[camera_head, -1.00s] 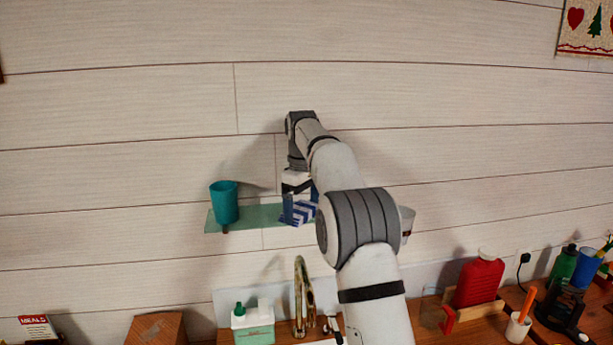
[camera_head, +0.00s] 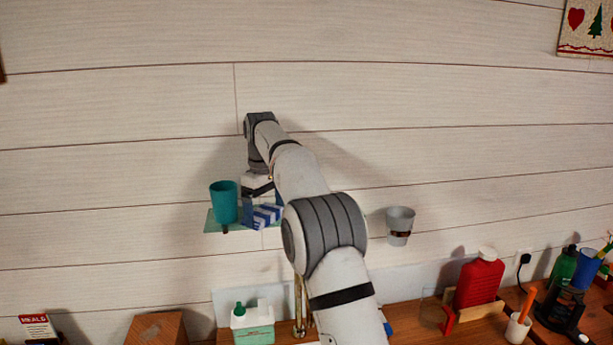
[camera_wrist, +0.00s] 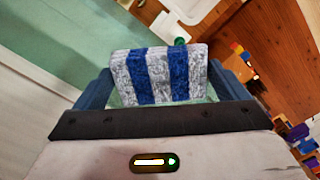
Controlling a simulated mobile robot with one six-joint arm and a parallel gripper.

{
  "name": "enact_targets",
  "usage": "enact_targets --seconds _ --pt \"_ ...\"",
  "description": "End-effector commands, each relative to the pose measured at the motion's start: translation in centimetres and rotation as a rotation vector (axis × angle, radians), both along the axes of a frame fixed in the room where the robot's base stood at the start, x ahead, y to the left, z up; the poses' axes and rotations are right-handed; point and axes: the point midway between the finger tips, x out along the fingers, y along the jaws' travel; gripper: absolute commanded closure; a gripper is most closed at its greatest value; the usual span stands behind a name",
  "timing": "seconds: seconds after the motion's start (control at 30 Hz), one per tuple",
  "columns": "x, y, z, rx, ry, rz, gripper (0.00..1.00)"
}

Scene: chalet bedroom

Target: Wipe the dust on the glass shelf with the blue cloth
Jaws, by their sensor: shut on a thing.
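The blue-and-white striped cloth (camera_head: 267,215) is folded into a block and held in my gripper (camera_head: 261,205). In the wrist view the cloth (camera_wrist: 158,75) is squeezed between the two blue fingers of my gripper (camera_wrist: 160,82). The glass shelf (camera_head: 213,225) is a thin pale-green plate on the wall. The cloth is at the shelf, just right of the teal cup; I cannot tell whether it touches the glass. My arm hides the shelf's right part. Green glass (camera_wrist: 60,40) also shows in the wrist view. I cannot make out dust.
The teal cup (camera_head: 223,203) stands on the shelf's left part, close to my gripper. A grey cup (camera_head: 400,222) hangs in a wall holder at right. Below are a soap bottle (camera_head: 253,322), a partly hidden tap (camera_head: 299,305) and a red bottle (camera_head: 479,280).

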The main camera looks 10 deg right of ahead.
Motion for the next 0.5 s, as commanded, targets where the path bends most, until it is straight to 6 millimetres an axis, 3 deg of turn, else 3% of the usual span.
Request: enact_targets --seconds 0.17,0.5 --pt "0.1 1.3 -0.1 0.0 0.003 -0.005 0.28" --pt "0.0 -1.7 -0.1 0.0 0.001 -0.005 0.28"
